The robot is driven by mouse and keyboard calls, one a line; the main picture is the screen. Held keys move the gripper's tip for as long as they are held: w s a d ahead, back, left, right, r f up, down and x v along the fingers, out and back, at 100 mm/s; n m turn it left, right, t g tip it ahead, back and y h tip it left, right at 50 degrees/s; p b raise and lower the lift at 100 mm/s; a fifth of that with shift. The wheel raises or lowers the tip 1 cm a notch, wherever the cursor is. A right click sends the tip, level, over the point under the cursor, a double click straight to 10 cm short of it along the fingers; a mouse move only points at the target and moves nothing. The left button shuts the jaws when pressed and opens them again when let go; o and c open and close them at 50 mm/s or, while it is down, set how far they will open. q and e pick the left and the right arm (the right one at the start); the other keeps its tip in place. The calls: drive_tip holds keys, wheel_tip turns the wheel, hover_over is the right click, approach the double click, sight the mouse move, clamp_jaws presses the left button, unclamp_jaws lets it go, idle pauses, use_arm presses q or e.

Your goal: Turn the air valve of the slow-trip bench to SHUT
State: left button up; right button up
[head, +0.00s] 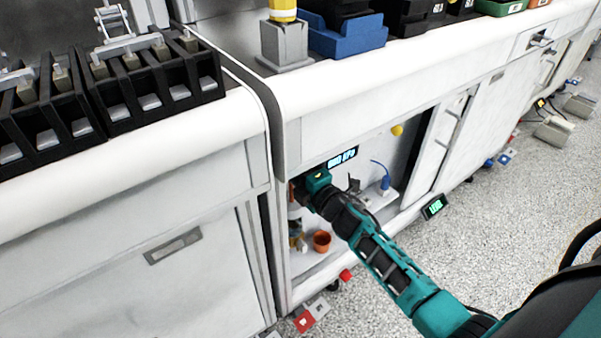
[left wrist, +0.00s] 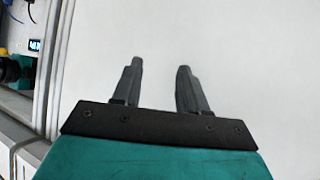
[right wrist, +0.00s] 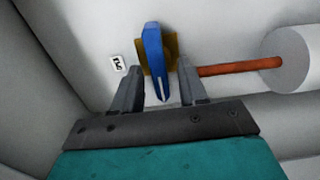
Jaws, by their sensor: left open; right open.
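The air valve shows in the right wrist view as a blue lever (right wrist: 152,55) on a brass body (right wrist: 171,48), with a copper pipe leading right to a white cylinder. My right gripper (right wrist: 161,68) is open, with one finger on each side of the lever; I cannot tell whether either touches it. In the head view my right gripper (head: 302,188) reaches into the open bench bay, and the arm hides the valve there. A small label (right wrist: 117,63) is left of the lever, too small to read. My left gripper (left wrist: 160,68) is open and empty before a plain white panel.
In the bay are a lit pressure display (head: 342,158), an orange cup (head: 322,241), a blue bottle (head: 386,182) and a yellow knob (head: 397,130). The bay's walls and frame surround my right arm. Red and white pedals (head: 304,321) lie on the floor.

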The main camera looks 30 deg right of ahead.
use_arm(q)
drive_tip(key=shift+s+a+r+p, duration=0.15)
drive_tip(key=shift+a+r+p, duration=0.3)
drive_tip(key=shift+p, duration=0.65)
use_arm(e)
drive_tip(key=s+d, duration=0.1)
drive_tip(key=s, duration=1.1)
drive_tip(key=shift+s+d, duration=0.4)
use_arm(q)
drive_tip(key=shift+d+r, duration=0.1)
drive_tip(key=shift+r, duration=0.05)
